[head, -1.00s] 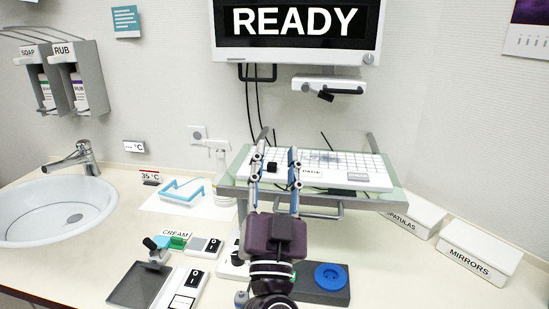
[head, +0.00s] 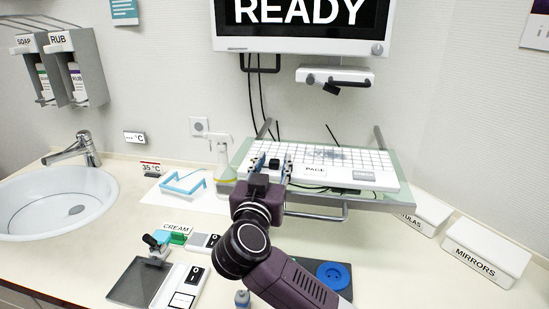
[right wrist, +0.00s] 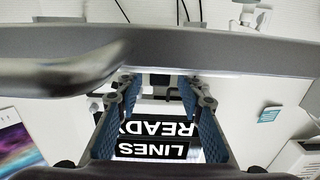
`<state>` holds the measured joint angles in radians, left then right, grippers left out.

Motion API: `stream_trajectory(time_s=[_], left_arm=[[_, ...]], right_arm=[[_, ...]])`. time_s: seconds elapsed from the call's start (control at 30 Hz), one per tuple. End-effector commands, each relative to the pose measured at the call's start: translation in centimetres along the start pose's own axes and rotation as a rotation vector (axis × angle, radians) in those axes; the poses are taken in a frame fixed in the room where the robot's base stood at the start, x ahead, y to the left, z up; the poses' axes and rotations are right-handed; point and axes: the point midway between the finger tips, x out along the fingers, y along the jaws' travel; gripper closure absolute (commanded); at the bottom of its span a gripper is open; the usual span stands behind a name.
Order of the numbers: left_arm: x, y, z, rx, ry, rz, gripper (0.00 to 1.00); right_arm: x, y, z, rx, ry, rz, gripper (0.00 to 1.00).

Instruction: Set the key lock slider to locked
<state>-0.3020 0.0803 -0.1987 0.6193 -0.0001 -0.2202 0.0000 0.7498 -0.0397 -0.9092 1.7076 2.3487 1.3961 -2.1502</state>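The white keyboard (head: 345,180) with a PAGE label lies on the glass-edged shelf below the screen. A small black block (head: 274,163) stands at its left end; I take it for the key lock slider, but its lettering and setting are not readable. My right gripper (head: 270,164) is at that end, with its fingers apart around the block in the head view. Contact cannot be told. In the right wrist view the gripper (right wrist: 160,82) is open, with a small dark shape between the fingertips. My left gripper is not in view.
The screen (head: 300,40) reading READY hangs above. The shelf's front bar (head: 315,214) runs below the keyboard. A blue round dial (head: 333,275), a CREAM label, switches and a dark tray (head: 141,282) are on the counter. MIRRORS box (head: 487,252) stands right.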

Motion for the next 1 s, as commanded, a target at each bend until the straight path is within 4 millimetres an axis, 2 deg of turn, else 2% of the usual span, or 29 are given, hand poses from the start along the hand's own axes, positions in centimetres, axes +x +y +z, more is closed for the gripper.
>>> stream_trajectory(time_s=[0.13, 0.4, 0.7, 1.0], left_arm=[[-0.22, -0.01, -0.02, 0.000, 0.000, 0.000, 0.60], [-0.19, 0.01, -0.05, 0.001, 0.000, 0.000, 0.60], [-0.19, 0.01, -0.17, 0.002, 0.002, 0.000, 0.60], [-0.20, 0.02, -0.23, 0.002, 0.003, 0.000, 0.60]], right_arm=[[1.03, 0.05, -0.09, 0.001, 0.002, 0.000, 0.65], [1.17, 0.05, 0.00, 0.002, 0.001, 0.000, 0.65], [1.14, 0.04, -0.02, 0.002, 0.001, 0.000, 0.98], [1.12, 0.02, -0.02, 0.002, 0.001, 0.000, 1.00]])
